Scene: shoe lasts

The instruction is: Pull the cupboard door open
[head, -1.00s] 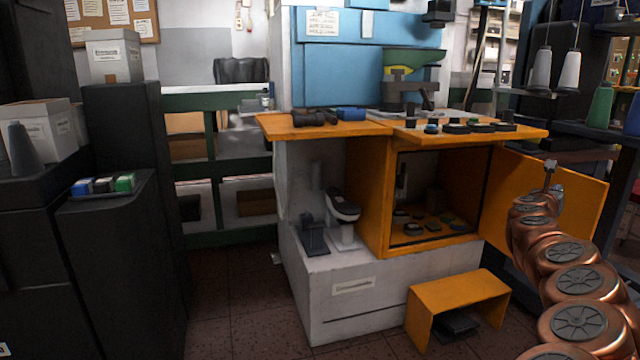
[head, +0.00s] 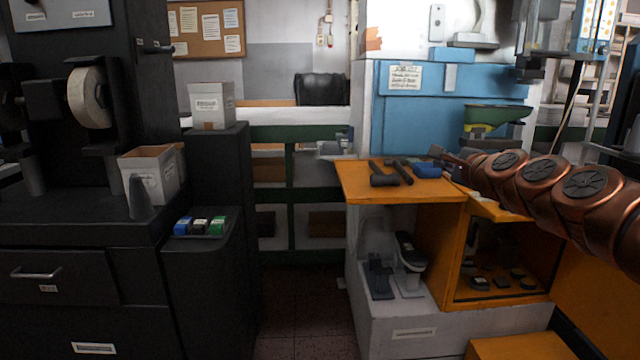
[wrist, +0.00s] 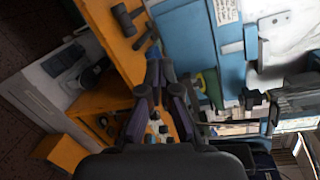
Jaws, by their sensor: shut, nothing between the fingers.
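The orange cupboard (head: 437,235) stands at the right in the head view, with its dark inside and several small dark items showing. Its orange door (head: 592,300) stands swung open at the right edge, partly hidden behind my copper arm. My gripper (head: 440,154) is above the orange top, beside the blue item, apart from the door. In the wrist view my gripper (wrist: 156,62) is shut and empty, with the orange top below it. I see no door handle.
Black hammers (head: 392,172) and a blue item (head: 428,170) lie on the orange top (head: 352,186). An orange stool-like piece (head: 520,347) stands in front of the cupboard. Black cabinets (head: 55,290) fill the left. Floor (head: 300,320) is free between.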

